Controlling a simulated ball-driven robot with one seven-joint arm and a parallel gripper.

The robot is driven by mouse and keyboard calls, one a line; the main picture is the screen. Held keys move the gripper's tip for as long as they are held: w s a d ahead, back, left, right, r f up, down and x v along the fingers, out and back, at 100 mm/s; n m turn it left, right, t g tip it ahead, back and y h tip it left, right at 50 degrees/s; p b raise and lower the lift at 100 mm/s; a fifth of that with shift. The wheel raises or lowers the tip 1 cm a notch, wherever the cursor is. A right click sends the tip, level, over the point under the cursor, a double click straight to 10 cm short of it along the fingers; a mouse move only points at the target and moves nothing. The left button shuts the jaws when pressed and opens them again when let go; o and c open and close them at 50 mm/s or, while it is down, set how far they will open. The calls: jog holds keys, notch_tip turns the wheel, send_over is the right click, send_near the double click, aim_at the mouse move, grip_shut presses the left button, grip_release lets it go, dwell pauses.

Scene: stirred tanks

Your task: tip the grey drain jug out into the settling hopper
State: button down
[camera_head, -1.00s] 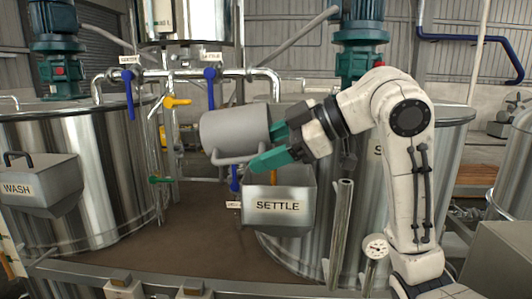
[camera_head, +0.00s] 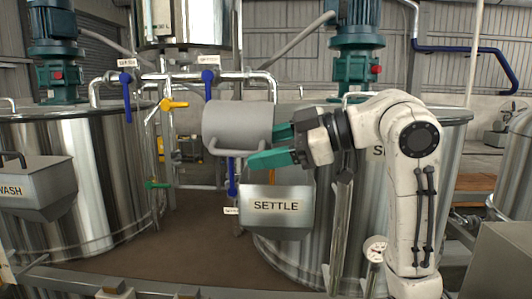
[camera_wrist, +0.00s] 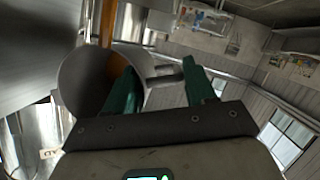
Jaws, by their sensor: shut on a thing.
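The grey drain jug (camera_head: 235,122) lies on its side in the air above the settling hopper (camera_head: 277,213), an open grey box labelled SETTLE. My gripper (camera_head: 262,146), with green fingers, is shut on the jug at its right side. In the wrist view the fingers (camera_wrist: 158,72) straddle the jug's handle (camera_wrist: 165,75), and the jug's round wall (camera_wrist: 72,88) shows at left. An orange-brown strip (camera_wrist: 108,22) runs from the jug's mouth, looking like liquid pouring out. In the head view the fingers partly hide the gap between jug and hopper.
A WASH hopper (camera_head: 40,188) hangs on the left steel tank (camera_head: 85,165). Pipes with blue valve handles (camera_head: 208,85) and a yellow one (camera_head: 172,104) stand behind the jug. A large tank (camera_head: 445,165) stands behind my arm. A metal rail (camera_head: 65,282) runs along the front.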

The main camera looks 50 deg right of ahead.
jog(key=shift+s+d+t+y+b, duration=0.2)
jog(key=shift+t+y+b, duration=0.6)
jog(key=shift+t+b, duration=0.7)
jog(key=shift+s+d+r+m+t+y+b, duration=0.15)
jog(key=shift+r+m+t+y+b, duration=0.2)
jog(key=shift+b, duration=0.85)
dwell(1.5)
